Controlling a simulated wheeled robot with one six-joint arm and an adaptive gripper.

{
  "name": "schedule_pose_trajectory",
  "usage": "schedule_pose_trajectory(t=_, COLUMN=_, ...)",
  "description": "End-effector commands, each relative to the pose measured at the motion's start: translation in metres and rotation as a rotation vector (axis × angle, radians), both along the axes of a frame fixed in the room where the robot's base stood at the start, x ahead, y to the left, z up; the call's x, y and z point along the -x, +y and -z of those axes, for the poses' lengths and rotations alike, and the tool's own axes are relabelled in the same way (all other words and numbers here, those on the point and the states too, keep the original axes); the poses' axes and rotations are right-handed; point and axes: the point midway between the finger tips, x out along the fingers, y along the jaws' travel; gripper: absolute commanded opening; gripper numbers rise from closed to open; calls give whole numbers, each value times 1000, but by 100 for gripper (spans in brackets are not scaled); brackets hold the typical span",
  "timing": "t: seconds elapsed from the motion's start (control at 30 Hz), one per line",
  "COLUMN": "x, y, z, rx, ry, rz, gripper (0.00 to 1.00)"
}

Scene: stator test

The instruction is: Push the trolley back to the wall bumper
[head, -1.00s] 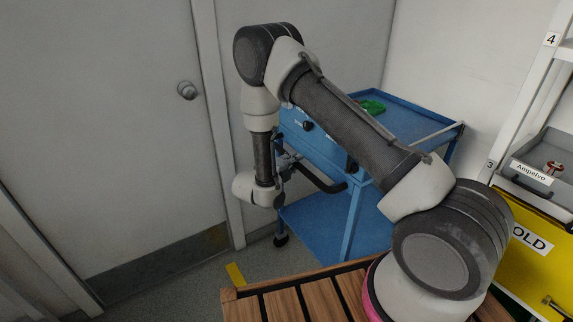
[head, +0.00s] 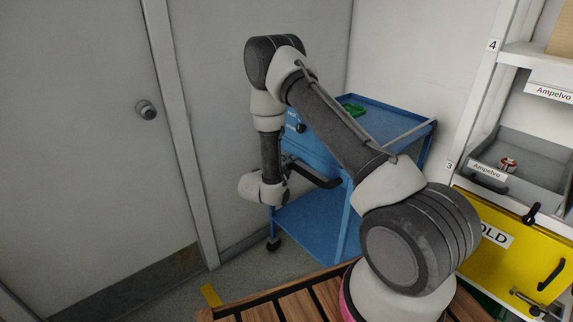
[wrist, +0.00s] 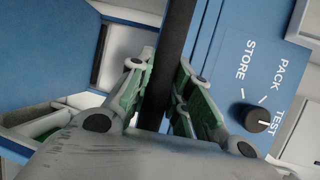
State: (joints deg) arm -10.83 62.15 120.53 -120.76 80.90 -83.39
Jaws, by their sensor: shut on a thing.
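The blue trolley (head: 315,228) stands on the floor near the back wall, with an upper tray, a lower shelf and a caster showing. Its black handle bar (head: 325,181) sticks out toward me. My gripper (wrist: 163,68) is shut on this bar, which runs between the fingers in the wrist view (wrist: 178,35). In the head view my wrist partly hides the hold. The trolley's blue front panel (wrist: 225,75) carries a black knob (wrist: 256,118) with the words STORE, PACK and TEST. I cannot make out a wall bumper.
A grey door (head: 75,130) is at the left. A yellow floor mark (head: 210,295) lies near the wooden slatted surface (head: 285,305). At the right are a white shelf unit (head: 480,95) and a yellow cabinet (head: 535,265). A green item (head: 354,110) lies on the trolley's upper tray.

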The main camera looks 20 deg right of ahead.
Motion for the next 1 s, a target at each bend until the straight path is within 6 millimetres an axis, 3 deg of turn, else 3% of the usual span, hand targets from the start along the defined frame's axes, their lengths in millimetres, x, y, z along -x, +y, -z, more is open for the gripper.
schedule_pose_trajectory(t=0.17, x=0, y=-4, z=-1, rx=0, ry=-2, rz=11, gripper=0)
schedule_pose_trajectory(t=0.2, x=0, y=-4, z=-1, rx=0, ry=-3, rz=12, gripper=24)
schedule_pose_trajectory(t=0.3, x=0, y=-4, z=-1, rx=0, ry=-3, rz=11, gripper=42)
schedule_pose_trajectory(t=0.67, x=1, y=0, z=-1, rx=0, ry=-3, rz=6, gripper=42)
schedule_pose_trajectory(t=1.0, x=41, y=48, z=-13, rx=1, ry=-2, rz=1, gripper=42)
